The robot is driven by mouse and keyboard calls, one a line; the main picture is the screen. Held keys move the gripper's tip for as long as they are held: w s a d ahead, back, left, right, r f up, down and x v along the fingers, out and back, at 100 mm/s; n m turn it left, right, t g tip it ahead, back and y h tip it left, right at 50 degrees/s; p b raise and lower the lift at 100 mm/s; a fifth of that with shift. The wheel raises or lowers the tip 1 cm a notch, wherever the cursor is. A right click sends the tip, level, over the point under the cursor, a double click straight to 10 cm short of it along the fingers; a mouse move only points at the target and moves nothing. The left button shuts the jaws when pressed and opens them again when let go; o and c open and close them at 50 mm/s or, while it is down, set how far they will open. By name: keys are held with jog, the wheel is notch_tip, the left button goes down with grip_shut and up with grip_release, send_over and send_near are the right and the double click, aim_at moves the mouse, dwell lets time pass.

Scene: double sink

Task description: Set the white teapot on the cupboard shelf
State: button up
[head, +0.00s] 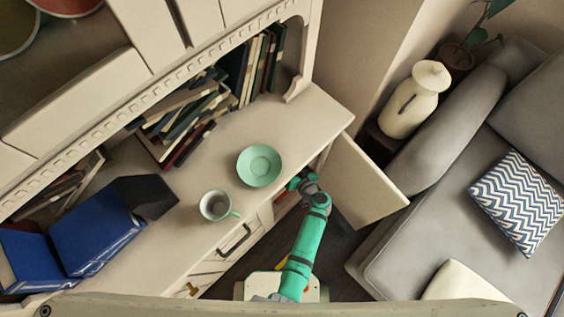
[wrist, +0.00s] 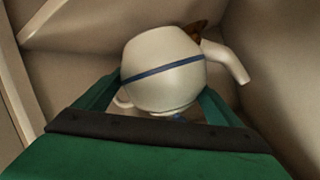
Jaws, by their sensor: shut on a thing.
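The white teapot (wrist: 155,92) has a blue stripe around its body, with its spout to the right and its handle at the lower left in the wrist view. My gripper (wrist: 160,100) is shut on it, one green finger on each side. Pale panels of the cupboard interior (wrist: 285,70) surround it. I cannot tell whether the teapot touches the shelf. In the head view the cupboard door (head: 362,185) stands open and my arm reaches down beside it. The teapot and my fingers are hidden there, under the cabinet top.
The open door is close to the right of my arm. A small brown thing (wrist: 195,29) shows behind the teapot. A grey sofa (head: 430,195) is at right.

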jog(key=shift+f, duration=2.3)
jog(key=o, duration=1.4)
jog(key=shift+f, duration=0.15)
